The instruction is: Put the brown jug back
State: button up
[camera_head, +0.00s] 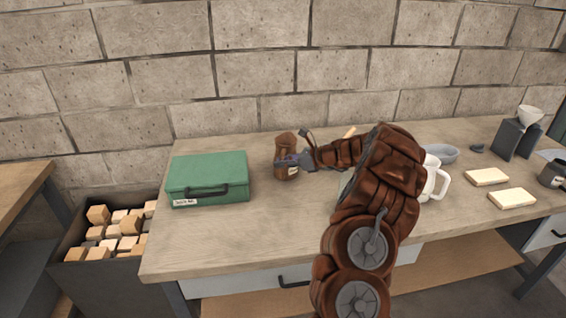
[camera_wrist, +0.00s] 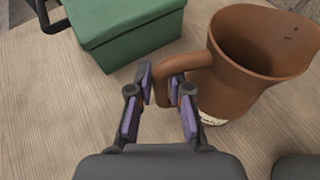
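The brown jug (camera_head: 286,143) stands upright at the back of the workbench, just right of the green case. In the wrist view the jug (camera_wrist: 240,85) fills the right side, its open mouth showing and a pale label low on its wall. Its handle points left, towards my fingers. My gripper (camera_wrist: 161,85) has one finger on each side of the handle, with the right fingertip inside the loop. The pads look closed on the handle, with little or no gap. My gripper (camera_head: 293,161) partly covers the jug in the head view.
The green case (camera_head: 208,175) lies left of the jug. A white mug (camera_head: 433,181), a grey bowl (camera_head: 443,153) and pale blocks (camera_head: 487,177) are to the right. A bin (camera_head: 90,280) of wooden blocks stands left of the bench. The front left bench top is clear.

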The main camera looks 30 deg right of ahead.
jog(key=o, duration=0.3)
